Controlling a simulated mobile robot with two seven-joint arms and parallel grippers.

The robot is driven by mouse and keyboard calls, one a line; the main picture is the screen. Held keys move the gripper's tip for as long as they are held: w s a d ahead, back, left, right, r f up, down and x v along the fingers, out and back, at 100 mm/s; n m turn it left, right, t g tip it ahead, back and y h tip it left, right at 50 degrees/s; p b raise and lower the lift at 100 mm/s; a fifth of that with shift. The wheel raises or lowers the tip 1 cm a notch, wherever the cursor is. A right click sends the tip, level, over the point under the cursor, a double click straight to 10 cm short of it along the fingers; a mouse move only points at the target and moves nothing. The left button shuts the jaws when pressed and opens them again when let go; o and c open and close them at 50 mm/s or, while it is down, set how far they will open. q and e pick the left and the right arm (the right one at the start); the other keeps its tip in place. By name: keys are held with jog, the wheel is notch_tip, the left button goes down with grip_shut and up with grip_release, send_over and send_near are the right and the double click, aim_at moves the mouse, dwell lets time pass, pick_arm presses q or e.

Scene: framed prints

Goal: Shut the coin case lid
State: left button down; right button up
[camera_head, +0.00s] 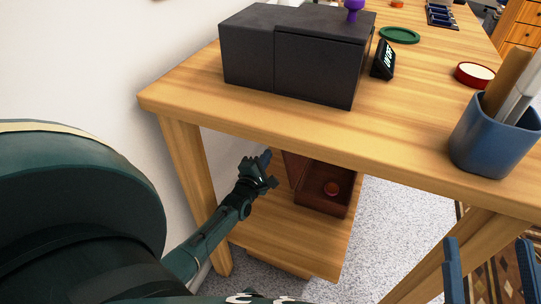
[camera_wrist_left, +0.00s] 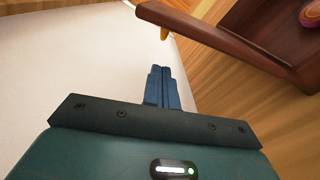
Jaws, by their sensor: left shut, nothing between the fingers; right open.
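The coin case (camera_head: 320,200) is a dark reddish-brown box on the lower shelf under the table. Its lid (camera_head: 294,168) stands raised at the box's left side, so the case is open. A small reddish round item (camera_head: 332,189) lies inside. My left gripper (camera_head: 266,158) is shut and empty, just left of the raised lid. In the left wrist view the shut fingers (camera_wrist_left: 160,70) point towards the lid's edge (camera_wrist_left: 210,32), apart from it in the picture; the case interior (camera_wrist_left: 262,28) lies beyond. My right gripper (camera_head: 490,262) is open and empty at the lower right.
The tabletop (camera_head: 190,95) lies above the shelf (camera_head: 280,240), with a table leg (camera_head: 190,180) left of my left gripper. A dark box (camera_head: 290,55), a blue pen cup (camera_head: 490,145) and a red-rimmed round container (camera_head: 474,75) stand on top.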

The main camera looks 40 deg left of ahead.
pick_arm(q)
jog(key=b+x, duration=0.4)
jog(key=x, duration=0.4)
jog(key=shift+w, duration=0.35)
pick_arm(e)
jog(key=r+n+y, duration=0.3)
jog(key=n+y, duration=0.1)
jog(key=r+n+y, duration=0.1)
jog(key=r+n, duration=0.1)
jog(key=shift+s+d+r+t+y, duration=0.15)
jog(key=shift+d+r+t+y, duration=0.15)
jog(key=shift+t+y, duration=0.1)
pick_arm(q)
jog(key=shift+r, duration=0.1)
